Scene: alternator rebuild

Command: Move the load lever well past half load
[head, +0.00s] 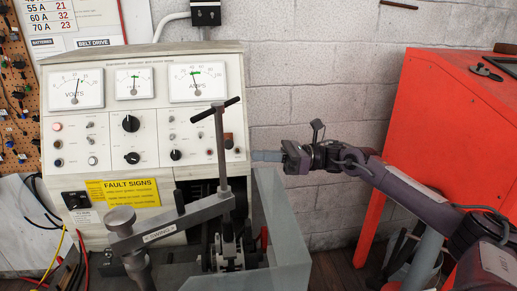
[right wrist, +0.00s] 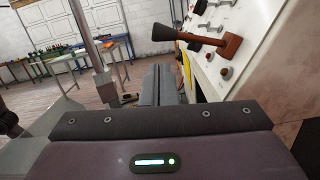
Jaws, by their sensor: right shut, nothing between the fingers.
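The load lever (head: 228,141) appears to be the short brown-and-black piece at the right edge of the test bench panel (head: 135,70). In the right wrist view the lever (right wrist: 215,43) shows a dark grip pointing left and a red-brown block by the panel. My right gripper (head: 254,156) is shut and empty, its fingers pointing left at the panel's right edge, just below and right of the lever. In the right wrist view the fingers (right wrist: 159,72) lie together below the lever, with a visible gap between. My left gripper is out of view.
A T-handled clamp (head: 220,140) and a swing arm (head: 165,228) stand before the panel. A grey guard plate (head: 285,225) rises below my right gripper. A red cabinet (head: 440,110) is at the right. Open wall lies between panel and cabinet.

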